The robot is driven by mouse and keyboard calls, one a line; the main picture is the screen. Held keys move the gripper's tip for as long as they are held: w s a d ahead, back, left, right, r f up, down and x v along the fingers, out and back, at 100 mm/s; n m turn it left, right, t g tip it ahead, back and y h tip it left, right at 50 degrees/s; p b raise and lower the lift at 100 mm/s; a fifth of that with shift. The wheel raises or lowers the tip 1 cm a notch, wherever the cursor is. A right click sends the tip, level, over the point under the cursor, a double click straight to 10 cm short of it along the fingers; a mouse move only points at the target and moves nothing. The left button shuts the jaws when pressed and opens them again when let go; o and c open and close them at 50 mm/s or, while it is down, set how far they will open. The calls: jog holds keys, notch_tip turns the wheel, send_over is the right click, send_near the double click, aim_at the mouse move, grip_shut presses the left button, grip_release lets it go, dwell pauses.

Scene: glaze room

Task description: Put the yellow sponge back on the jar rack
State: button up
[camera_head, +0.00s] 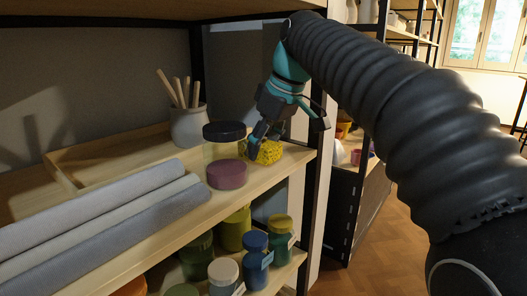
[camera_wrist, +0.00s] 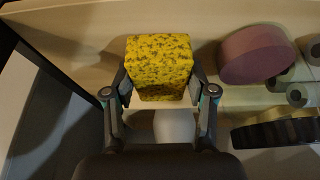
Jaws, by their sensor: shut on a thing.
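The yellow sponge (camera_head: 268,152) with dark speckles is at the right end of the wooden upper shelf (camera_head: 222,206), behind and right of a purple round lidded piece. My gripper (camera_head: 258,140) comes down from above and is shut on the sponge. In the wrist view the sponge (camera_wrist: 160,62) sits between the two fingers (camera_wrist: 160,88), one on each side. I cannot tell whether its underside touches the shelf. A lower shelf of the same unit holds several jars, among them a blue one (camera_head: 255,262); I cannot tell which part is the jar rack.
The purple piece (camera_head: 227,174) and a dark-lidded jar (camera_head: 224,133) stand close left of the sponge. Rolled grey cloths (camera_head: 95,222), a wooden tray (camera_head: 112,150) and a pot of sticks (camera_head: 188,128) fill the left. A dark post (camera_head: 318,170) bounds the shelf's right end.

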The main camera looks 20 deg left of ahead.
jog(key=shift+f, duration=0.55)
jog(key=o, duration=1.1)
jog(key=shift+f, duration=0.1)
jog(key=p+v, duration=0.1)
jog(key=v, duration=1.1)
jog(key=shift+s, duration=0.1)
